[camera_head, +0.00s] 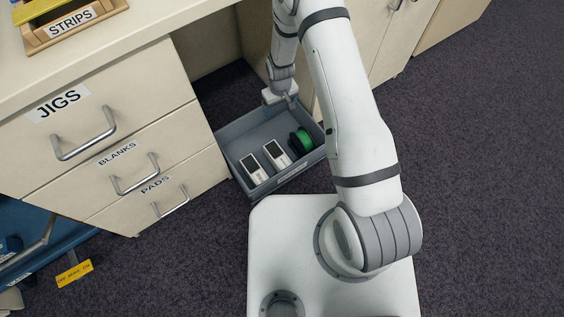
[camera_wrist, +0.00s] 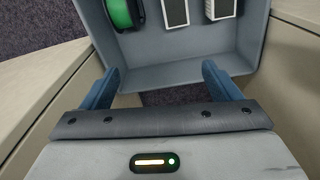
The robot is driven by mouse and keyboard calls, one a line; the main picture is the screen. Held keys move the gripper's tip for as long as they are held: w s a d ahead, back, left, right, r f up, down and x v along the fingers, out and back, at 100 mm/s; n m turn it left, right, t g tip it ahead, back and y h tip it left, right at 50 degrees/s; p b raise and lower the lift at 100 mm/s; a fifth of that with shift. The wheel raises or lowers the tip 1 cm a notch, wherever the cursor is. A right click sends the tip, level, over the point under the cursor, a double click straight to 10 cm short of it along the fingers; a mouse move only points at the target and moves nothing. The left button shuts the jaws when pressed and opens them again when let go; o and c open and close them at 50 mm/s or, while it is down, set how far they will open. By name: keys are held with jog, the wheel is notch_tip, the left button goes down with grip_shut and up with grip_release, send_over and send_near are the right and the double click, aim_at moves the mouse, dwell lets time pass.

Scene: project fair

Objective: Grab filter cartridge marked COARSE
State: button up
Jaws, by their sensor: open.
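Two white blocks with dark faces lie in a grey bin (camera_head: 236,139) on the floor: a left block (camera_head: 254,169) and a right block (camera_head: 277,155). They may be filter cartridges, but I cannot read a COARSE marking on either. Both show partly at the top of the wrist view, one (camera_wrist: 174,14) in the middle and the other (camera_wrist: 221,8) to its right. My gripper (camera_wrist: 158,80) is open and empty, its blue fingers apart. It is at the bin's back edge, with the bin wall showing between and beyond its fingers, and it is clear of the blocks.
A green spool (camera_head: 301,140) lies in the bin right of the blocks. The bin is by a gap between cabinets. A drawer unit (camera_head: 95,140) labelled JIGS, BLANKS and PADS stands left. A yellow tag (camera_head: 74,272) lies lower left. Carpet at right is clear.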

aim_at(278, 155)
jog(key=shift+n+g, duration=0.3)
jog(key=shift+n, duration=0.4)
jog(key=s+f+b, duration=0.1)
jog(key=f, duration=0.7)
jog(key=s+a+f+b, duration=0.1)
jog(key=s+f+b, duration=0.1)
jog(key=f, duration=0.6)
jog(key=s+f+b, duration=0.2)
jog(key=f, duration=0.6)
jog(key=shift+s+a+f, duration=0.2)
jog(key=shift+a+f, duration=0.15)
jog(key=shift+a, duration=0.05)
jog(key=f, duration=0.2)
jog(key=f+b, duration=0.1)
jog(key=f, duration=0.1)
jog(key=f+b, duration=0.1)
jog(key=shift+d+f, duration=0.4)
jog(key=shift+c, duration=0.2)
jog(key=c, duration=1.1)
jog(key=shift+r, duration=0.2)
